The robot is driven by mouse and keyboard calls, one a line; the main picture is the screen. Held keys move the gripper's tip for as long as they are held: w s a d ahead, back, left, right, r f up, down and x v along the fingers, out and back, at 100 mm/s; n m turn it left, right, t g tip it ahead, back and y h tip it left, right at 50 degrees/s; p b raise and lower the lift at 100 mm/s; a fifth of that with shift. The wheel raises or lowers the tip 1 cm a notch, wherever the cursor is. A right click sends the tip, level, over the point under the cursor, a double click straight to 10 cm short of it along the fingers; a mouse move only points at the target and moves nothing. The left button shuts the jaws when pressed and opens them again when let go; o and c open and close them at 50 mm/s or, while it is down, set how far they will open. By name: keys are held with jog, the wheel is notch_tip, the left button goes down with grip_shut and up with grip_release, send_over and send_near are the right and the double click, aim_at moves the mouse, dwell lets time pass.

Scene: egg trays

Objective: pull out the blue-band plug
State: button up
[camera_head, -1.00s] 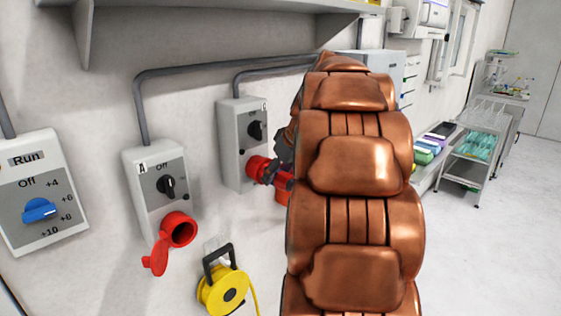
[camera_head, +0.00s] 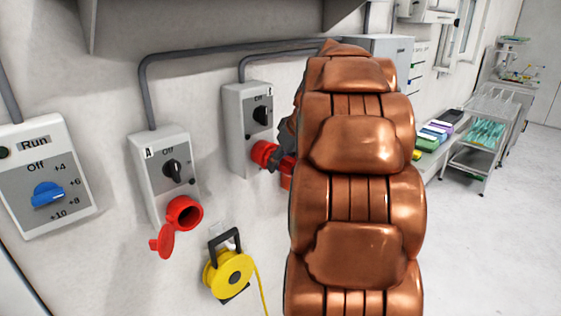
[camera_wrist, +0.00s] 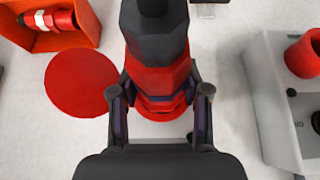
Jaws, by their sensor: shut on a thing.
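The blue-band plug (camera_wrist: 155,72) has a black rear end, a red body and a dark blue band. My gripper (camera_wrist: 160,100) is shut on it, with one finger on each side near the band. A red socket rim (camera_wrist: 165,112) shows just past the band; how far the plug sits in it cannot be told. A red round lid (camera_wrist: 80,82) is beside it on the left. In the head view my arm hides most of the plug, and a red socket (camera_head: 264,153) shows below the right switch box (camera_head: 248,125).
Switch box A (camera_head: 165,172) with an open red socket (camera_head: 184,213) is to the left. A yellow cable reel (camera_head: 232,270) hangs low on the wall. An orange box (camera_wrist: 75,38) holds a red-and-white plug (camera_wrist: 48,20).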

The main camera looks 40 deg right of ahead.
jog(key=shift+s, duration=0.15)
grip_shut()
jog(key=shift+s+b, duration=0.4)
jog(key=shift+s, duration=0.15)
jog(key=shift+s+b, duration=1)
jog(key=shift+s, duration=0.85)
jog(key=s+b, duration=0.3)
jog(key=s, duration=0.3)
dwell(0.5)
